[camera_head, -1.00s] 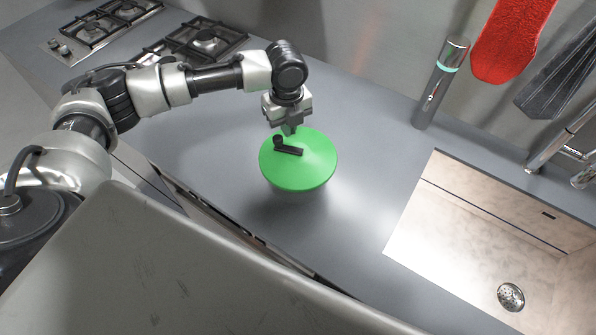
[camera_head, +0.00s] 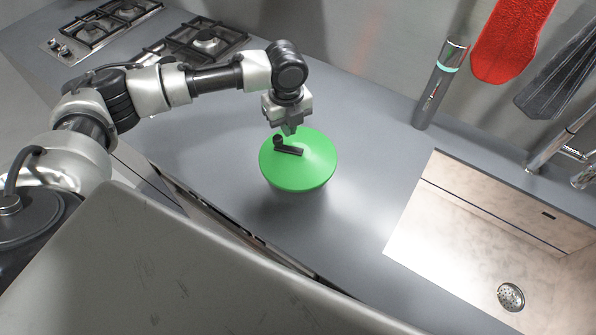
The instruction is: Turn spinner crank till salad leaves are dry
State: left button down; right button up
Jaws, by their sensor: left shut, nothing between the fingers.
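The salad spinner (camera_head: 309,168) stands on the grey counter with a round green lid. Its black crank (camera_head: 288,149) lies across the upper left part of the lid, with a knob at its left end. My left gripper (camera_head: 289,130) points down at the lid's far edge, just behind the crank. It is shut and holds nothing. Whether its tips touch the lid or the crank knob cannot be told. The salad leaves are hidden under the lid. My right gripper is not in view.
A sink (camera_head: 480,240) is cut into the counter at the right. A grey cylinder (camera_head: 440,83) stands behind it, near a hanging red mitt (camera_head: 510,38). A gas hob (camera_head: 205,40) lies at the back left. The counter around the spinner is clear.

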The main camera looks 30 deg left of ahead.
pick_arm(q)
jog(key=shift+f+b, duration=0.3)
jog(key=shift+f, duration=0.9)
dwell(0.6)
jog(key=shift+r+p, duration=0.7)
jog(key=shift+p, duration=0.35)
dwell(0.5)
